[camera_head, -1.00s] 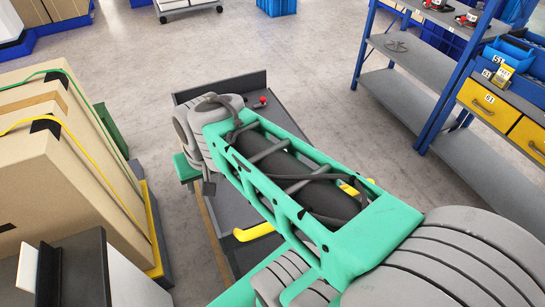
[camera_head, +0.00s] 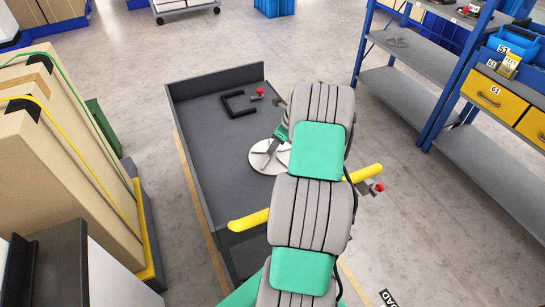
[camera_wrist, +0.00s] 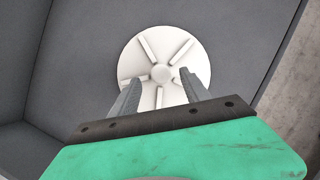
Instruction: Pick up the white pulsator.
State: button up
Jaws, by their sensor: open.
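The white pulsator (camera_head: 262,163) is a flat round disc on the dark grey cart bed (camera_head: 203,122). My arm partly covers its right side in the head view. In the wrist view the pulsator (camera_wrist: 146,48) shows raised radial ribs and a round central hub. My gripper (camera_wrist: 160,78) is open, with its two fingers apart over the lower part of the disc, either side of the hub. Nothing is seen held between them. Whether the fingers touch the disc cannot be told. In the head view my gripper is mostly hidden behind my arm.
A black U-shaped part (camera_head: 237,111) and a red-tipped part (camera_head: 259,92) lie farther back on the cart. Raised walls edge the bed; a yellow handle (camera_head: 247,221) is at the front. Boxes (camera_head: 65,150) stand left, a blue-framed shelf (camera_head: 425,100) right.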

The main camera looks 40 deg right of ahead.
jog(key=x, duration=0.3)
jog(key=shift+d, duration=0.1)
jog(key=shift+c, duration=0.2)
grip_shut()
dwell(0.4)
